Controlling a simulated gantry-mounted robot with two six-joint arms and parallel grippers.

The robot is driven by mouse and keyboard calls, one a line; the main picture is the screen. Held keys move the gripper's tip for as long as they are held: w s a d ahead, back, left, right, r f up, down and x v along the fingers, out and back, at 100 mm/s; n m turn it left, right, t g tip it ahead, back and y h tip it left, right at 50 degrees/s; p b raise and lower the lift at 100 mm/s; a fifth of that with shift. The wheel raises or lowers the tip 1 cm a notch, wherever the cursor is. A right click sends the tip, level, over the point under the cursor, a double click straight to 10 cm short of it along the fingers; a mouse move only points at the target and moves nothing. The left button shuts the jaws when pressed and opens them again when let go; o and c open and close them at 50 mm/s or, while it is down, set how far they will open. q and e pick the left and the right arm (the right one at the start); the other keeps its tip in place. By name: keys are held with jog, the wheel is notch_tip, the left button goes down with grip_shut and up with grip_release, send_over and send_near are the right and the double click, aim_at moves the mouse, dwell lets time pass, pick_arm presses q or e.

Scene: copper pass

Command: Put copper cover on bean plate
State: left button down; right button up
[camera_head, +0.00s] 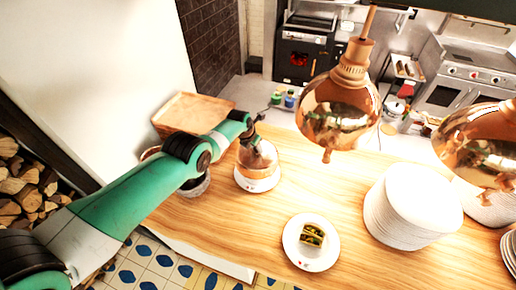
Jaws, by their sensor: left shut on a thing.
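A copper cover (252,160), a rounded shiny dome, is over a white plate (260,186) in the middle of the counter. My left gripper (257,143) is at the top of the cover and shut on it. I cannot tell whether the cover rests on that plate or is slightly lifted. The bean plate (297,254) is a white plate with a small square dish of green beans (312,236), near the front edge, right of and nearer than the cover. It is uncovered. My right gripper is not in view.
Two copper lamps (338,105) (480,140) hang over the counter. A tall plate stack (405,215) stands right of the bean plate. A wooden box (190,108) and a dark bowl (195,185) are at the left. Bare wood lies between the cover and bean plate.

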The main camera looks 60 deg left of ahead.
pick_arm(q)
jog(key=shift+f+b, duration=3.3)
jog(key=shift+f, duration=0.25)
jog(key=shift+f+b, duration=0.45)
jog(key=shift+b, duration=0.05)
jog(key=shift+c, duration=2.3)
grip_release()
jog(key=shift+o, duration=0.3)
jog(key=o, duration=0.4)
